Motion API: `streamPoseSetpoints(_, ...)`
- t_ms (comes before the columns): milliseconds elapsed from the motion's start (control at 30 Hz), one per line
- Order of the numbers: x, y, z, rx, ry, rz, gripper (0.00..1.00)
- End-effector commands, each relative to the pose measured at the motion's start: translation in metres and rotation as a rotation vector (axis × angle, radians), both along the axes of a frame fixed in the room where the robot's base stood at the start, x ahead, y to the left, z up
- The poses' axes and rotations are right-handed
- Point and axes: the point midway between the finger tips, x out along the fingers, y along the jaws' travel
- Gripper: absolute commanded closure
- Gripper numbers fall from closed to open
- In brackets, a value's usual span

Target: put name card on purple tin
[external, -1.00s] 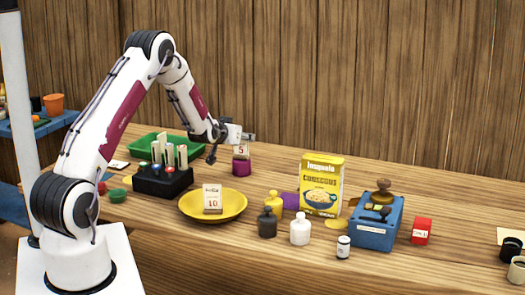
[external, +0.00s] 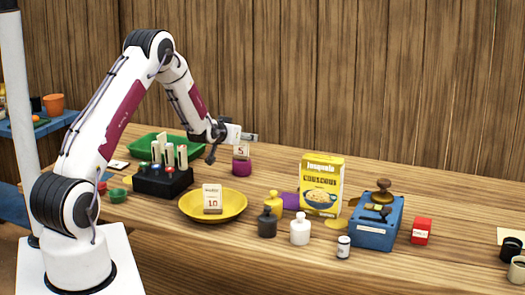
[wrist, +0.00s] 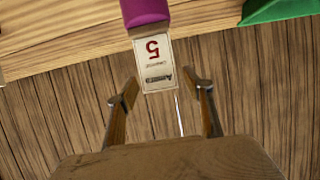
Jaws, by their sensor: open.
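A cream name card (wrist: 157,65) with a red 5 and dark print stands upright on the purple tin (wrist: 147,12), appearing upside down in the wrist view. In the external view the purple tin (external: 242,167) sits at the back of the table, with the card (external: 241,152) on top, partly hidden by my gripper. My gripper (wrist: 167,92) is open, its two fingers at either side of the card's upper end, with a visible gap on the right. It also shows in the external view (external: 247,136), just above the tin.
A second card marked 10 (external: 212,199) stands in a yellow dish (external: 236,210). A black holder (external: 160,184) and green tray (external: 150,146) are to the left. Small bottles (external: 300,229), a couscous box (external: 322,185) and a blue box (external: 376,232) are to the right.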

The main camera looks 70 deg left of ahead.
Motion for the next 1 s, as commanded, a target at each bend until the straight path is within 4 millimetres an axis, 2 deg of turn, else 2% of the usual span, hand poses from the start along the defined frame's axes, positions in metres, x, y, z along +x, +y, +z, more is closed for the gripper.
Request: streamPoseSetpoints(1000,-0.065,-0.065,0.039,0.001,-0.002,-0.001,0.49)
